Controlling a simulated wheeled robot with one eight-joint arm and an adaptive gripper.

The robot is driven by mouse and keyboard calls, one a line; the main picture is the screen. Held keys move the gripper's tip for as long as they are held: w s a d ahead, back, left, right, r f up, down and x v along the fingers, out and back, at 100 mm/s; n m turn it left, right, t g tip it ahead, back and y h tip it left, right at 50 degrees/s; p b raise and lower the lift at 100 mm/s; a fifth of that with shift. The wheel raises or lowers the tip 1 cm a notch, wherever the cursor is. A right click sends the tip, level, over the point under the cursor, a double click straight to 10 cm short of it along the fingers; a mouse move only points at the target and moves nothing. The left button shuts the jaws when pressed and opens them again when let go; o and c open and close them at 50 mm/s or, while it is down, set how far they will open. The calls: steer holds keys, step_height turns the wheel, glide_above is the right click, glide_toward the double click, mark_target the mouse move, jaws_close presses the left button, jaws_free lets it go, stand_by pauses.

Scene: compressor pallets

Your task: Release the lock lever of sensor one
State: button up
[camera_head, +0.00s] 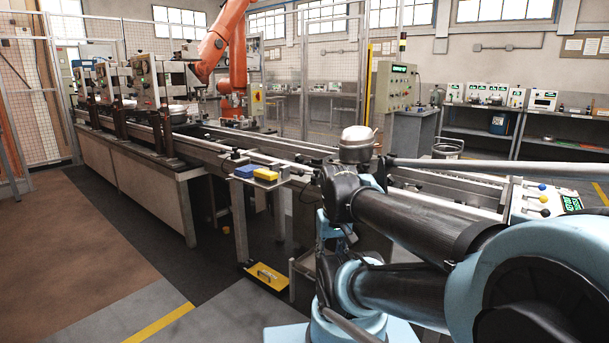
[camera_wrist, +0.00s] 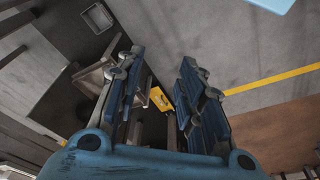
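I cannot make out for sure which part is sensor one or its lock lever. A conveyor (camera_head: 235,148) runs from the back left towards my arm, with small dark fittings along its near rail. A silver domed compressor (camera_head: 357,143) shows just behind my arm at the conveyor. In the wrist view my gripper (camera_wrist: 158,75) has its two blue fingers apart with nothing between them. Beyond the fingers are the grey floor and a yellow pedal (camera_wrist: 160,98). In the head view I cannot pick my gripper out clearly from the arm.
A blue block (camera_head: 246,170) and a yellow block (camera_head: 265,174) sit on a bracket at the conveyor's near side. A yellow floor pedal (camera_head: 266,275) lies below. A panel with coloured knobs (camera_head: 541,199) is at right. An orange robot (camera_head: 225,45) stands behind. Front-left floor is clear.

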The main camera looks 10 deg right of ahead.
steer(key=shift+s+r, duration=0.2)
steer(key=shift+r, duration=0.1)
steer(key=c, duration=0.4)
steer(key=w+r+n, duration=0.1)
steer(key=w+r, duration=0.1)
steer(key=w+a+r+n+y, duration=0.1)
steer(key=w+r+n, duration=0.1)
steer(key=w, duration=0.1)
steer(key=w+r+n, duration=0.2)
steer(key=shift+w+a+r, duration=0.15)
steer(key=shift+r, duration=0.2)
jaws_close()
steer(key=w+d+r+n+y, duration=0.1)
steer(key=w+r+n, duration=0.3)
steer(key=w, duration=0.4)
steer(key=w+d+r+n+t+y, duration=0.1)
steer(key=w+d+r+n, duration=0.1)
steer(key=w+r+n, duration=0.3)
steer(key=w+d+r+n+t+y, duration=0.1)
steer(key=w+r+n, duration=0.4)
steer(key=w, duration=0.8)
steer(key=shift+d+y, duration=0.4)
steer(key=shift+y, duration=0.2)
